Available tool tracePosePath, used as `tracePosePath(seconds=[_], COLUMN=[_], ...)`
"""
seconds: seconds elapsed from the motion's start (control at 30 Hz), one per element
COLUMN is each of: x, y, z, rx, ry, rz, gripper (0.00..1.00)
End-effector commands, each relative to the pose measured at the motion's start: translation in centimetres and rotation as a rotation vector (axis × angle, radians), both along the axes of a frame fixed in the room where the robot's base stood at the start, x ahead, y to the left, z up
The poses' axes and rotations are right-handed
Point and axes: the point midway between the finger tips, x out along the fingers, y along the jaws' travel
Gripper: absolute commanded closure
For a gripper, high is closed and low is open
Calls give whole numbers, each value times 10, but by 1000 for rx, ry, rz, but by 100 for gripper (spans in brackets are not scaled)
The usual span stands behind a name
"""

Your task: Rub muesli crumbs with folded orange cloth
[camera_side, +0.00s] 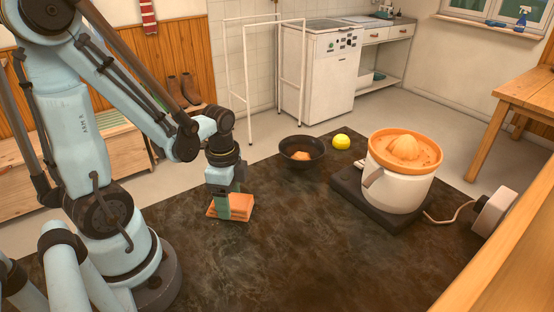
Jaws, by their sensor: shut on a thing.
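The folded orange cloth (238,207) lies on the dark worktop (290,255), left of centre in the side view. My gripper (231,207) points down over it, with its fingers shut on the cloth. The fingers hide part of the cloth's left side and middle. The cloth looks to be at the level of the worktop; whether it presses on it I cannot tell. Any muesli crumbs are too small to make out against the mottled dark surface.
A black bowl (302,150) with something orange in it stands behind and right of the cloth. Beside it is a yellow-green ball-like fruit (341,142). A white citrus juicer with orange top (400,185) stands on a dark base, right. The front middle of the worktop is clear.

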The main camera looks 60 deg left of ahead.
Motion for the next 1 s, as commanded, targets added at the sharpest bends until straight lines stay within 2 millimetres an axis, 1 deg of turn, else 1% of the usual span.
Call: tracePosePath(seconds=[0.03,0.1,0.13,0.23,0.3,0.47,0.5,0.57,0.67,0.7,1.0], x=[0,0,-1,0,0,0,-5,-11,-19,-18,-17], y=[-6,-12,-15,-24,-31,-45,-44,-43,-42,-37,-9], z=[1,-2,1,-2,1,0,-2,1,-2,1,-1], rx=[-2,-2,-2,-2,-2,-2,-2,-2,-2,-2,-2], ry=[-1,1,-1,1,-1,1,1,1,1,1,1], rz=[-5,-4,-5,-5,-5,-5,0,1,2,5,5], gripper=[60,60,60,60,60,60,60,60,60,60,60])
